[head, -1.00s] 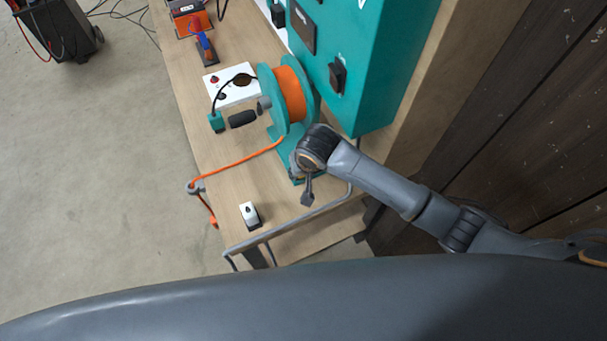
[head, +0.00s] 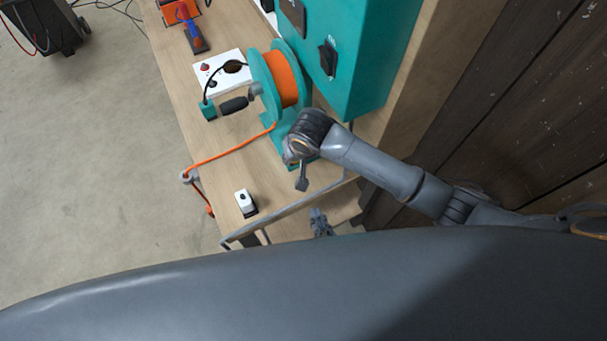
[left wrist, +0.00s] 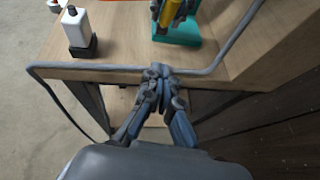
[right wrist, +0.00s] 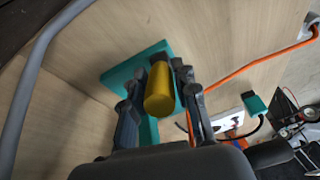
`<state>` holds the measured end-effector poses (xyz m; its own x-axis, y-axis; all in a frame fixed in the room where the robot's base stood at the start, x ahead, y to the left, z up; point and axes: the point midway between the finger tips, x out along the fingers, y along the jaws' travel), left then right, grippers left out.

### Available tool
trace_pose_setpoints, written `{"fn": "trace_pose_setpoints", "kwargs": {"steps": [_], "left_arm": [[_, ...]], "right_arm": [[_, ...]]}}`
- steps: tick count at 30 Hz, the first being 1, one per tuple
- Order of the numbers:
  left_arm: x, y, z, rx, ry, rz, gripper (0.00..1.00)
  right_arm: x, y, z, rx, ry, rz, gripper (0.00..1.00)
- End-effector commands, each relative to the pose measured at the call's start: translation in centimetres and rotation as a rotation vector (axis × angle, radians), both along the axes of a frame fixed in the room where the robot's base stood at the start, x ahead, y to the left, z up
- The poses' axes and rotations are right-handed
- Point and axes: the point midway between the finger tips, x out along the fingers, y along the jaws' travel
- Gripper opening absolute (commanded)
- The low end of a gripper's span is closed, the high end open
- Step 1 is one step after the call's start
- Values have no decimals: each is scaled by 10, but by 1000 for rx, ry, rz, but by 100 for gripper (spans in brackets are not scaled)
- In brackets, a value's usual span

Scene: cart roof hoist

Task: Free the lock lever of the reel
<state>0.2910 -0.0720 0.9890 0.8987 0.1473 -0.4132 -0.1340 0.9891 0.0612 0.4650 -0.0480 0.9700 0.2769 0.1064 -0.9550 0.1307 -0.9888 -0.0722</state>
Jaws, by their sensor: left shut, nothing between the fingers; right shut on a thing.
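The reel (head: 283,82), with orange cable wound between teal flanges, stands on the table on a teal base. The yellow lock lever (right wrist: 160,92) stands out from the teal base (right wrist: 120,75) in the right wrist view. My right gripper (right wrist: 162,70) is shut on it, one finger on each side. In the head view my right wrist covers the lever; its yellow also shows in the left wrist view (left wrist: 169,12). My left gripper (head: 320,222) is shut and empty by the grey rail, also seen in the left wrist view (left wrist: 160,72).
A grey rail (head: 290,207) runs along the table's front edge. A small white bottle-like item (head: 244,201) stands near that edge. The orange cable (head: 225,154) runs left across the table. A teal cabinet (head: 355,60) rises behind the reel.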

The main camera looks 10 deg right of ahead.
Motion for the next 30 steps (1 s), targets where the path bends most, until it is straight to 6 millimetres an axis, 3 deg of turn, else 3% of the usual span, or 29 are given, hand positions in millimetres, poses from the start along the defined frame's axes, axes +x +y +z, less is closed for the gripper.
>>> {"fn": "trace_pose_setpoints", "kwargs": {"steps": [5,18,24,30], "left_arm": [[14,1,2,17,-18,-5,0],[95,15,-33,15,-16,-4,0],[119,17,-22,12,-14,-3,0],[126,18,-19,13,-12,-5,0]], "right_arm": [[0,-1,0,-2,0,-2,0],[0,-1,0,-1,0,0,0],[0,-1,0,-1,-1,0,0],[0,-1,0,-1,-1,0,0]]}}
